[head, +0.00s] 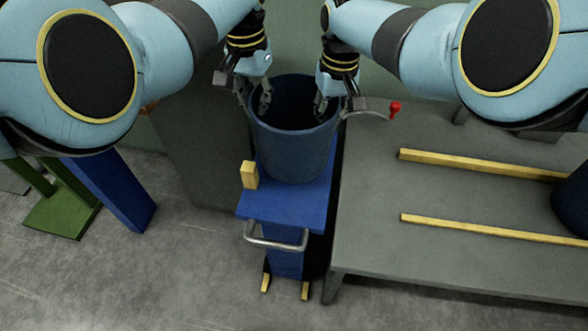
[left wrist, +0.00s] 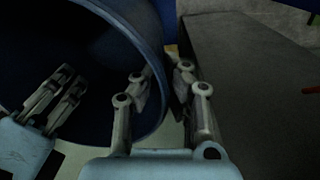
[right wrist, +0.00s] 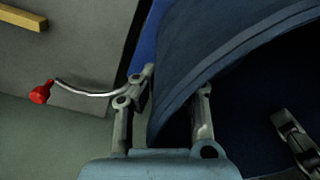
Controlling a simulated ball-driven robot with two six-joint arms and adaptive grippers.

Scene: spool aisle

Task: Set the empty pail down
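The pail (head: 293,150) is a dark blue, upright, open-topped tub, its inside dark with no contents visible. It stands at or just above the blue platform (head: 262,205) of a small lift trolley; I cannot tell whether its bottom touches. My left gripper (head: 255,102) is at the pail's left rim, one finger inside and one outside. In the left wrist view the fingers close around the wall of the pail (left wrist: 150,40). My right gripper (head: 335,104) straddles the right rim likewise, and the right wrist view shows the pail wall (right wrist: 215,65) between its fingers.
A grey bench (head: 375,220) with two yellow strips (head: 480,165) stands close on the right. A crank with a red knob (head: 395,108) juts beside my right gripper. A yellow block (head: 249,175) is at the platform's left edge. The floor in front is clear.

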